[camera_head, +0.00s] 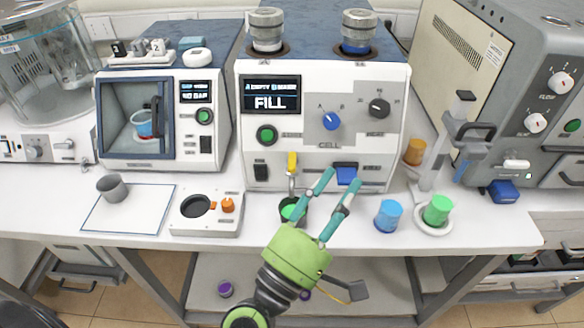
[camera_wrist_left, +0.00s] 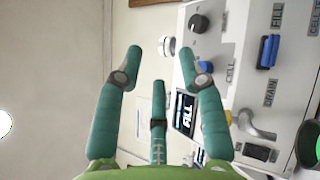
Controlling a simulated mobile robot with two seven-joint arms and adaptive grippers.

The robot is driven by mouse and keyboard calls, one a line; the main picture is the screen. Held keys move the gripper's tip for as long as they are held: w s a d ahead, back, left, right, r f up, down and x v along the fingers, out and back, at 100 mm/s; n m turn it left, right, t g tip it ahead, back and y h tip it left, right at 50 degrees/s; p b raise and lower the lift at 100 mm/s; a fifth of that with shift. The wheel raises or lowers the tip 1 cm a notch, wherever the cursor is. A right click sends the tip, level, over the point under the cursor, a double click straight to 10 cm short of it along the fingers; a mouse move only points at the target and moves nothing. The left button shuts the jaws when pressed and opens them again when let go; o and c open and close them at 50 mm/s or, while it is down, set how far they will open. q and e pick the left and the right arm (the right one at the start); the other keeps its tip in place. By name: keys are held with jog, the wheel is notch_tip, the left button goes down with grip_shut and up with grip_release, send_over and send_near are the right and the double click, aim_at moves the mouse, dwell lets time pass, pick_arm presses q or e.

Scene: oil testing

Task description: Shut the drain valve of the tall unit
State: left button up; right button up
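The tall unit (camera_head: 222,92) is the white and blue cabinet in the middle, with a screen reading FILL. Its drain valve (camera_head: 292,162) appears to be the yellow lever, standing upright above a metal spout. In the left wrist view, a DRAIN label is beside the metal spout (camera_wrist_left: 256,125); the lever is mostly hidden by a finger. A dark cup with green inside (camera_head: 291,209) is below the spout. My left gripper (camera_head: 343,178) is open and empty, in front of the blue lever (camera_head: 346,175), right of the yellow one. My right gripper is not in view.
A blue cup (camera_head: 388,216) and a green-topped cup (camera_head: 437,210) stand on the bench to the right. A white block with a dark hole and orange knob (camera_head: 206,226) lies left. A grey cup (camera_head: 112,188) stands on a blue-edged mat (camera_head: 130,222). The bench's front edge is near.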

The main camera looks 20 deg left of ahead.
aim_at(292, 171)
pick_arm(q)
jog(key=a+f+n+g+y, duration=0.1)
jog(key=a+f+n+y, duration=0.1)
jog(key=n+y, duration=0.2)
jog(key=w+a+f+n+g+y, duration=0.1)
jog(key=a+f+n+y, duration=0.1)
jog(key=n, duration=0.8)
jog(key=w+a+f+n+g+y, duration=0.1)
jog(key=a+f+n+y, duration=0.1)
jog(key=n+y, duration=0.5)
jog(key=shift+w+a+n+g, duration=0.25)
jog(key=shift+a+n+g, duration=0.25)
jog(key=shift+a, duration=0.4)
jog(key=shift+w+f, duration=0.15)
jog(key=p+x, duration=0.2)
jog(key=x, duration=0.4)
jog(key=shift+p, duration=0.3)
jog(key=shift+w+a, duration=0.2)
jog(key=shift+w, duration=0.1)
jog(key=shift+c, duration=0.4)
grip_shut()
